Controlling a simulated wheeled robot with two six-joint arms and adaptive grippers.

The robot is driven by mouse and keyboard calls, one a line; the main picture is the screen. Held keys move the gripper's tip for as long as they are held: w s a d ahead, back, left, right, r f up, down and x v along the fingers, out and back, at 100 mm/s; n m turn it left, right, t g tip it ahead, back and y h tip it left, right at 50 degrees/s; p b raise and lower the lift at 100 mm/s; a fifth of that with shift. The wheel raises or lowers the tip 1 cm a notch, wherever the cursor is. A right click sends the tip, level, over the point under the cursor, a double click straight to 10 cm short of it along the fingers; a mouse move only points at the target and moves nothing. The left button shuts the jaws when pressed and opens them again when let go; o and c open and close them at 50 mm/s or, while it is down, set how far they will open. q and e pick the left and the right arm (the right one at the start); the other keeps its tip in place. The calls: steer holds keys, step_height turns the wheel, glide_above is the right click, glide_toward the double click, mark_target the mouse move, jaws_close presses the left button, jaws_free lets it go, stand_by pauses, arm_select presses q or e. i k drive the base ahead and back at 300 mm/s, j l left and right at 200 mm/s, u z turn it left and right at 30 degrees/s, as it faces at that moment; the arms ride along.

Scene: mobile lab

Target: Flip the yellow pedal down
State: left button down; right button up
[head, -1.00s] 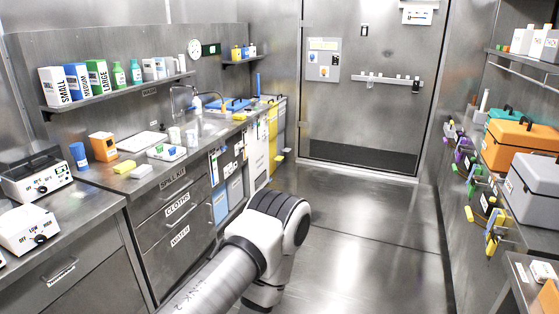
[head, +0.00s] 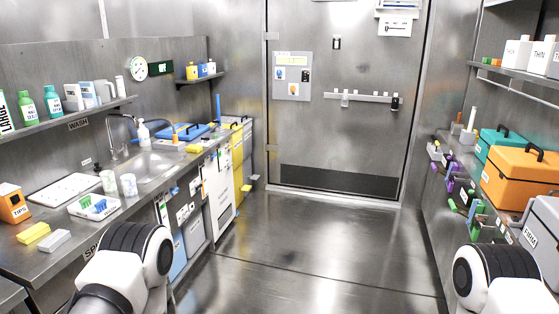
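A tall yellow bin front (head: 238,155) stands at the far end of the left counter, beside a grey one. A small yellow pedal (head: 246,188) sticks out low at its foot, just above the floor. Whether the pedal is up or down is too small to tell. Parts of both my arms show at the bottom left and bottom right, well short of the bins. Neither gripper is in view.
The floor (head: 300,235) ahead is clear up to the closed metal door (head: 340,90). The left counter holds a sink (head: 155,165), a white tray (head: 95,207) and cups. On the right are an orange case (head: 520,170), a teal case (head: 497,143) and a grey case (head: 540,235).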

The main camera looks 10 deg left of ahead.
mark_target(246, 187)
steer(key=i+u, duration=0.1)
steer(key=i, duration=3.75)
steer(key=i+l+u, duration=0.15)
steer(key=i, duration=1.05)
steer(key=i+l+u, duration=0.1)
steer(key=i, duration=0.45)
steer(key=i+l, duration=0.2)
steer(key=i, duration=0.4)
steer(key=u, duration=0.05)
